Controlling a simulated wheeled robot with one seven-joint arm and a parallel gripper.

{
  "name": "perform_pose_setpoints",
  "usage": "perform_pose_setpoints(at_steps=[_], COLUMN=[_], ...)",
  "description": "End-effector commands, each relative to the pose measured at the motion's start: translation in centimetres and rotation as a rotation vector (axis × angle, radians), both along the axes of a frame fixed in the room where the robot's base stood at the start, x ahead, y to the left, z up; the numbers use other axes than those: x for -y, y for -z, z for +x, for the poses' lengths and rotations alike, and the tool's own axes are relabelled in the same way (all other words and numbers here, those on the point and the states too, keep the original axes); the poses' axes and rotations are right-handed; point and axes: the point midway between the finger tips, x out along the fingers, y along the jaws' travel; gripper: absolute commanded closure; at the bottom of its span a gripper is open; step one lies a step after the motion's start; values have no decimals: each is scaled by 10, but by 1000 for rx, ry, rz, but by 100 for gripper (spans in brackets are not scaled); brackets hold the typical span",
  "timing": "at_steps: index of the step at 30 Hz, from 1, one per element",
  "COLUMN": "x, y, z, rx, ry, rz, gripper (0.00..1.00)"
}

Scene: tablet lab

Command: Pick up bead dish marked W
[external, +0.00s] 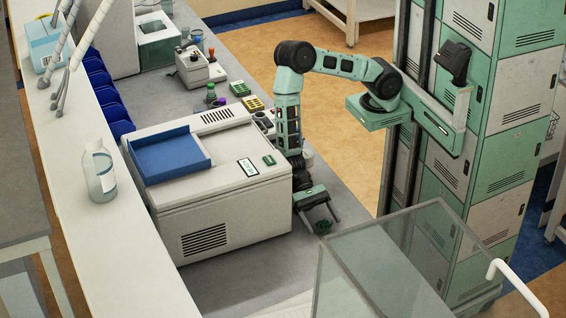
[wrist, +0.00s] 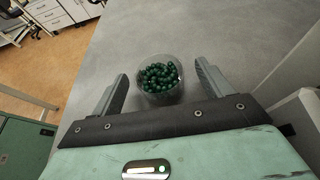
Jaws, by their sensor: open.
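A small clear dish of dark green beads (wrist: 160,79) stands upright on the grey bench top. It also shows in the external view as a small green dish (external: 323,227) beside the white machine. I cannot read any letter on it. My gripper (wrist: 161,88) is open, with one finger to the left of the dish and one to the right. Both fingers look apart from the dish. In the external view my gripper (external: 322,219) points down low over the bench at the dish.
A white bench machine with a display (external: 225,190) stands close to the left of my gripper. A clear-walled box (external: 375,265) is at the front right. A blue tray (external: 170,155) lies on the machine. Tall green and white lockers (external: 520,120) stand at the right.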

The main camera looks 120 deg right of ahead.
Motion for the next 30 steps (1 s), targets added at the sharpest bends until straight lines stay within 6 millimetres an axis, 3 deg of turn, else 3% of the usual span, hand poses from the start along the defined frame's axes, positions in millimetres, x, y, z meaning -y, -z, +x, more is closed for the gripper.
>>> perform_pose_setpoints(at_steps=[5,13,14,18,19,30], x=[-13,-15,-15,-15,-15,-15], y=[5,6,6,6,6,3], z=[-1,-1,-1,-1,-1,-1], rx=[0,2,2,2,2,3], ry=[-1,-2,-2,-2,-2,-2], rz=[0,-1,-1,-1,-1,0], gripper=[22,22,27,66,71,71])
